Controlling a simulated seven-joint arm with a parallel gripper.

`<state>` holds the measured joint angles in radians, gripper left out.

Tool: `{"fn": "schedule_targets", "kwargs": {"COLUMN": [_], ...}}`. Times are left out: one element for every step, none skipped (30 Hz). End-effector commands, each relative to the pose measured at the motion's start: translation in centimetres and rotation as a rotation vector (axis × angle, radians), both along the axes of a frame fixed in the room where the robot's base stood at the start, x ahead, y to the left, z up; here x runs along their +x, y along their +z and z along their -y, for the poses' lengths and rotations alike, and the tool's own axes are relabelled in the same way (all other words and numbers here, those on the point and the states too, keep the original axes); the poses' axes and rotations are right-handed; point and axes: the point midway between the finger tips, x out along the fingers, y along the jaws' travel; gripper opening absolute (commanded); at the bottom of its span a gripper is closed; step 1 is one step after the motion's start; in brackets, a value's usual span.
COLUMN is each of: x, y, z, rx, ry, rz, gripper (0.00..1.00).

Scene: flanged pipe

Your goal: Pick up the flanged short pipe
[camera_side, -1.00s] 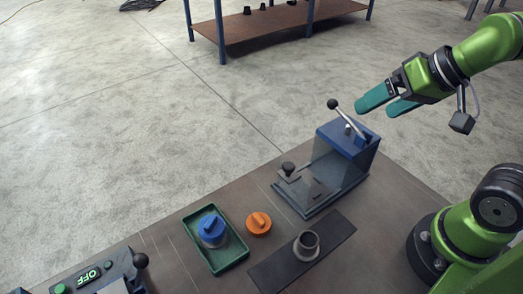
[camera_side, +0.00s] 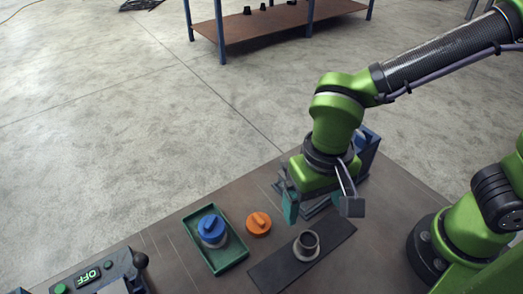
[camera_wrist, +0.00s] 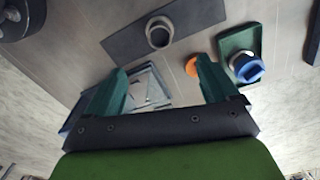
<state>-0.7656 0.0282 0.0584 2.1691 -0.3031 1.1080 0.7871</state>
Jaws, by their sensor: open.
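The flanged short pipe (camera_side: 306,245) is a grey ring-shaped piece standing upright on a dark mat (camera_side: 276,271) in the side view. It also shows in the wrist view (camera_wrist: 159,33), beyond my fingertips, with its open top visible. My gripper (camera_wrist: 161,78) has its two teal fingers spread wide with nothing between them. In the side view my gripper (camera_side: 306,208) points down, above and behind the pipe, near the blue-and-grey fixture. One finger is partly hidden by my wrist there.
A green tray (camera_side: 235,264) holds a part with a blue cap (camera_side: 212,229). An orange cap (camera_side: 258,223) lies between tray and mat. The lever fixture (camera_side: 367,150) stands behind my gripper, mostly hidden. A control box with an OFF display (camera_side: 88,276) is at the front left.

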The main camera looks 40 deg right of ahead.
Motion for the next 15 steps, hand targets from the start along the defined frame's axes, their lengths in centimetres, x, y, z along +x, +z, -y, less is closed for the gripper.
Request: {"fn": "schedule_targets", "kwargs": {"x": [-0.1, -0.1, -0.1, -0.1, -0.1, -0.1, -0.1, -0.1, -0.1, -0.1, -0.1, -0.1, -0.1, -0.1, -0.1], "y": [-1.3, -2.0, -2.9, -3.5, -4.1, -4.9, -5.4, -5.8, -6.4, -6.7, -6.9, -7.2, -7.3, -7.5, -7.7], "z": [0.1, 0.1, 0.1, 0.1, 0.1, 0.1, 0.1, 0.1, 0.1, 0.0, 0.0, 0.0, 0.0, 0.0, 0.0], "rx": [-0.005, -0.005, -0.005, -0.005, -0.005, -0.004, -0.003, -0.002, -0.003, -0.001, -0.001, 0.000, 0.000, 0.000, 0.000], "ry": [0.000, 0.001, 0.000, -0.001, 0.000, 0.000, 0.000, 0.000, 0.000, 0.001, 0.000, 0.000, 0.000, 0.000, 0.000], "rz": [-0.005, -0.005, -0.005, -0.005, -0.005, -0.004, -0.004, -0.004, -0.004, -0.002, -0.002, -0.001, -0.001, -0.001, -0.001], "gripper": [0.87, 0.87, 0.87, 0.87, 0.87, 0.87, 0.87, 0.87, 0.87, 0.87, 0.87, 0.87, 0.87, 0.87, 0.87]}}
